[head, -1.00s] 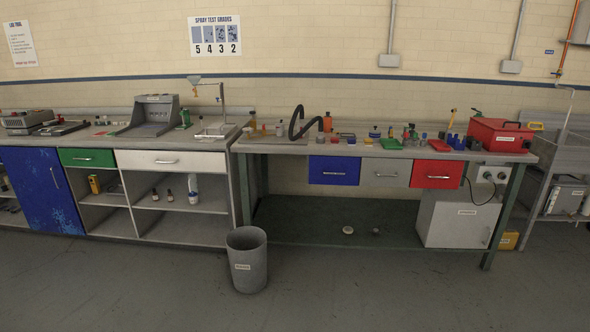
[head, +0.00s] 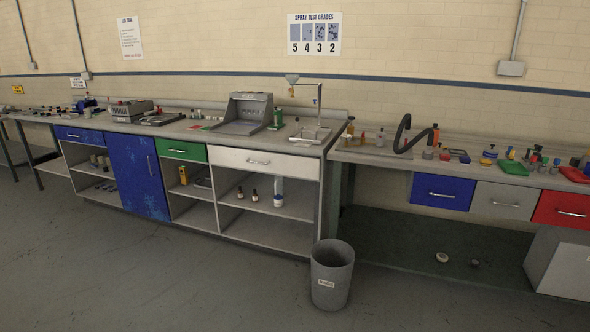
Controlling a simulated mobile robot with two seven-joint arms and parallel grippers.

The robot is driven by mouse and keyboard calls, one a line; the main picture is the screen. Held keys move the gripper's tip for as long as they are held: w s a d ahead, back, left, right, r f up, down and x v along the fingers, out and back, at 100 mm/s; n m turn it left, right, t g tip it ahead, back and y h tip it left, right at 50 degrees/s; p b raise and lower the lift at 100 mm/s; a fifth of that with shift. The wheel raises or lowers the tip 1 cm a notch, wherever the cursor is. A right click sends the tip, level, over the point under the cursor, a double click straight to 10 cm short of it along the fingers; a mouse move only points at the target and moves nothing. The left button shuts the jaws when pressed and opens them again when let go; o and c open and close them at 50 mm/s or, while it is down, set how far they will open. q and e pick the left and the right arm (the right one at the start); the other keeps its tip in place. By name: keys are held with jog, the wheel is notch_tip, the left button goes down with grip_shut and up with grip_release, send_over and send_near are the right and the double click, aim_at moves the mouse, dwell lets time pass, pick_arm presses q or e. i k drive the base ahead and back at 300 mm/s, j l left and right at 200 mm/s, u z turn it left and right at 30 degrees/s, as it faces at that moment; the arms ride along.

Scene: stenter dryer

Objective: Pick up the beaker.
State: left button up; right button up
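I cannot pick out the beaker for certain; the small vessels on the benches are too small to tell apart. Several small bottles and jars stand on the right bench (head: 348,154), around a black curved hose (head: 402,135). On the left bench, a funnel (head: 292,80) hangs on a stand above a shallow tray (head: 310,134). Small dark bottles (head: 254,195) and a white container with a blue base (head: 278,194) stand on an open shelf below. Neither of my grippers is in view.
A grey bin (head: 331,274) stands on the floor before the gap between the benches. A blue drawer (head: 442,192) and a red drawer (head: 563,210) are under the right bench. A blue cabinet door (head: 138,175) is at left. The floor (head: 130,275) in front is clear.

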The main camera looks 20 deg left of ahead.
aim_at(87, 112)
jog(key=i+j+u, duration=0.25)
jog(key=u, duration=0.2)
jog(key=i+j+u, duration=0.3)
jog(key=u, duration=0.15)
jog(key=i+j+u, duration=0.2)
jog(key=i+u, duration=0.15)
jog(key=i, duration=0.2)
jog(key=i+j+u, duration=0.1)
jog(key=i+u, duration=0.2)
jog(key=i, duration=2.85)
jog(key=i+u, duration=0.15)
jog(key=i, duration=0.6)
jog(key=i+l+u, duration=0.1)
jog(key=i, duration=0.65)
jog(key=i+j+z, duration=0.1)
jog(key=i+j, duration=0.3)
